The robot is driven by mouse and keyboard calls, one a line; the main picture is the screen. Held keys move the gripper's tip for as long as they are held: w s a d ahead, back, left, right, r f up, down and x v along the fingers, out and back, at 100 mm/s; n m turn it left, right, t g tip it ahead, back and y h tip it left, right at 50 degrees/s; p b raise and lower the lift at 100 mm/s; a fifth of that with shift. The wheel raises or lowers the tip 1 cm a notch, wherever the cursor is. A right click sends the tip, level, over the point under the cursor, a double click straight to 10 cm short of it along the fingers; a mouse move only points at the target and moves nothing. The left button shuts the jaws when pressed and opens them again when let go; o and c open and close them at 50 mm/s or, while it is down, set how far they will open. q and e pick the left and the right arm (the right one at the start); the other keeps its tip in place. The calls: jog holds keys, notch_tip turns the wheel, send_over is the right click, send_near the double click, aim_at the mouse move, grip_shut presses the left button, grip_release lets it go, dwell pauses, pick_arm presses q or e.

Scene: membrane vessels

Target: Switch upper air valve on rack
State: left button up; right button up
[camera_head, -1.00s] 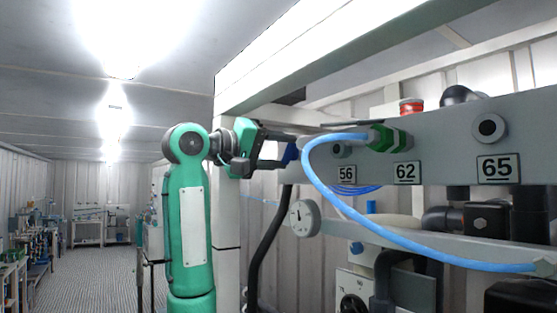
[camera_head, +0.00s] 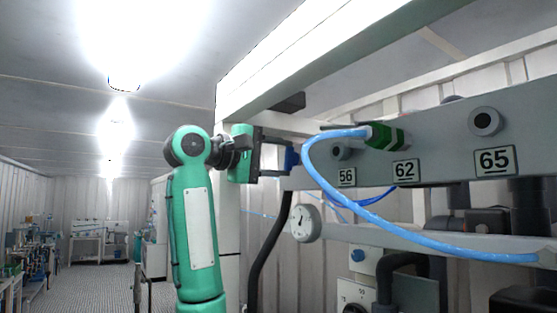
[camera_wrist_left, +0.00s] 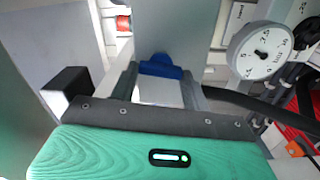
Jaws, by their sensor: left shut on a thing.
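My left gripper (camera_head: 284,157) reaches in from the left to the left end of the grey rack panel. Its dark fingers are shut on a small blue valve handle (camera_head: 293,158), just left of the label 56 (camera_head: 346,177). In the left wrist view the blue handle (camera_wrist_left: 160,66) shows beyond a pale block between the two fingers (camera_wrist_left: 162,90). The handle is partly hidden by the fingers, and I cannot tell its exact angle. My right gripper is not in view.
A blue hose (camera_head: 345,205) loops from a green fitting (camera_head: 388,137) close to the gripper's right. A round gauge (camera_head: 305,223) hangs below, and a black hose (camera_head: 266,255) runs down beside it. The white frame stands behind my gripper. The aisle at left is open.

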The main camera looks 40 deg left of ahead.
pick_arm(q)
jog(key=o, duration=1)
jog(key=shift+w, duration=0.1)
jog(key=b+v, duration=0.6)
jog(key=v, duration=0.8)
jog(key=shift+w+f, duration=0.1)
